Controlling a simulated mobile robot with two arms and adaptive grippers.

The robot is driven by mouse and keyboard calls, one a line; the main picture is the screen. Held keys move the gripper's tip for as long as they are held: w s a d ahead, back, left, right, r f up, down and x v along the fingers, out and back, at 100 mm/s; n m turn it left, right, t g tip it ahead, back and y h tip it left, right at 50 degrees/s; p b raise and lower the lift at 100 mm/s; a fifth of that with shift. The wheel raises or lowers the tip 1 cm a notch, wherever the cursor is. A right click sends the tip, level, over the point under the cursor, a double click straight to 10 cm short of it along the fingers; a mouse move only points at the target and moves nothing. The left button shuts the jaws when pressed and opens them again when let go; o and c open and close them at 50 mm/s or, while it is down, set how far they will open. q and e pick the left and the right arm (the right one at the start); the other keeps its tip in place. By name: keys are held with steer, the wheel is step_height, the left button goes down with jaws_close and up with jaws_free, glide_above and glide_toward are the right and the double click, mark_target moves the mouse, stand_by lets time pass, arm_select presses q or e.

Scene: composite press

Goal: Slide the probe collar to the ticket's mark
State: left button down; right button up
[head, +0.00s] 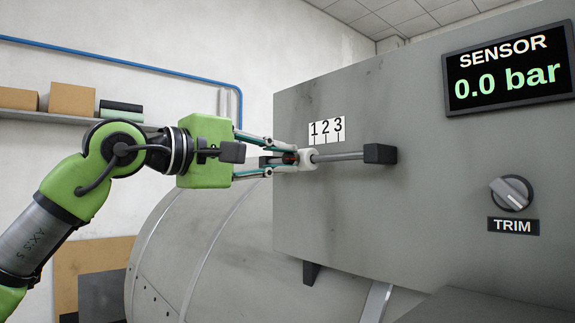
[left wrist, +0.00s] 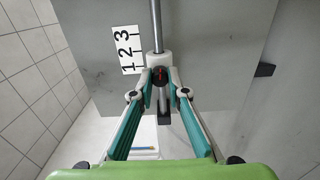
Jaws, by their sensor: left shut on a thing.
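The white probe collar (head: 308,159) sits on a horizontal grey rod (head: 340,156) on the face of the grey press housing. A scale plate (head: 326,131) marked 1, 2, 3 is just above the rod. The collar is near the 1 end, with its red mark left of the 1 in the head view. My left gripper (head: 291,158) is shut on the collar; the left wrist view shows its fingertips on both sides of the red mark (left wrist: 160,73). The fingers partly hide the collar and the rod's left end. I see no ticket. My right gripper is not in view.
A dark end block (head: 380,154) ends the rod at the right. A sensor display (head: 508,67) reads 0.0 bar, above a TRIM knob (head: 511,193). A large grey cylinder (head: 200,255) lies below. A shelf (head: 50,117) with boxes is at the far left.

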arm_select(q)
steer(key=shift+s+d+f+b, duration=0.1)
steer(key=shift+s+d+b, duration=0.45)
steer(key=shift+s, duration=0.25)
steer(key=shift+s+d+b, duration=0.35)
steer(key=shift+s+d, duration=0.3)
steer(key=shift+s, duration=0.1)
steer(key=c, duration=1.9)
jaws_free()
steer(key=shift+a, duration=0.1)
steer(key=shift+s+a, duration=0.15)
steer(key=shift+s+a+b, duration=0.3)
steer(key=shift+a, duration=0.2)
steer(key=shift+b+v, duration=0.55)
steer(key=shift+v, duration=1.2)
